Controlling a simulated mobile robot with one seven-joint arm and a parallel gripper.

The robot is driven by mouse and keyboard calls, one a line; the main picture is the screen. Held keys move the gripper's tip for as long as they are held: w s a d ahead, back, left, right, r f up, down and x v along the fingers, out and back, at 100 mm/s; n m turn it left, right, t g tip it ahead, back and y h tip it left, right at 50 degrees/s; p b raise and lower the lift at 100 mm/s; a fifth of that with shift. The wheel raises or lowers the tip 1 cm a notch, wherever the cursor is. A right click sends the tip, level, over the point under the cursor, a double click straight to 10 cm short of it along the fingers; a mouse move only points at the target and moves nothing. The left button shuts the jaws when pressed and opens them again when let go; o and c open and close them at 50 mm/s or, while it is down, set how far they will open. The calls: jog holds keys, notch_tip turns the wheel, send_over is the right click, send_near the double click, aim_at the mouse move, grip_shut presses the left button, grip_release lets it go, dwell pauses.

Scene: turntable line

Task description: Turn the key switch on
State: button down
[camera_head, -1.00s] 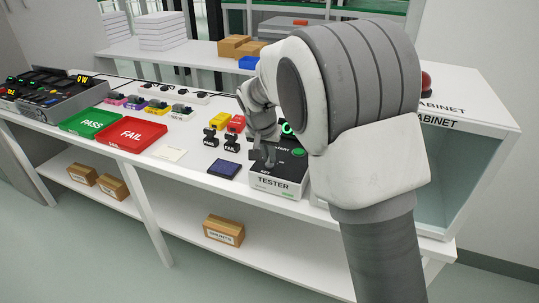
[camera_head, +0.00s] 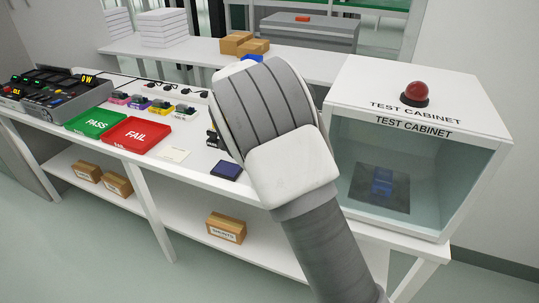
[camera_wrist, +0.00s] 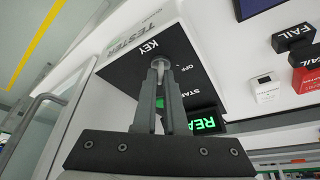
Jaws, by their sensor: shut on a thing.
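The tester (camera_wrist: 118,68), a box with a black top panel, fills the middle of the wrist view. Its key switch (camera_wrist: 161,61) is a small light round piece beside the "KEY" label, with "OFF" printed to its right. My gripper (camera_wrist: 160,72) is shut on the key switch, its two dark fingers close together over it. The fingers hide most of the key, so its exact angle is hard to tell. A green lit display (camera_wrist: 207,121) beginning "REA" shows on the panel. In the head view my arm hides the tester and my gripper.
The glass-fronted test cabinet (camera_head: 415,125) with a red dome lamp (camera_head: 416,93) stands right of my arm. A dark blue pad (camera_head: 227,170), red FAIL tray (camera_head: 135,134) and green PASS tray (camera_head: 96,123) lie to the left. Black and red FAIL blocks (camera_wrist: 293,38) show in the wrist view.

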jog(key=shift+m, duration=0.3)
jog(key=c, duration=1)
grip_release()
jog(key=p+v, duration=0.3)
jog(key=v, duration=1.4)
jog(key=shift+w+r, duration=0.15)
jog(key=shift+r, duration=0.15)
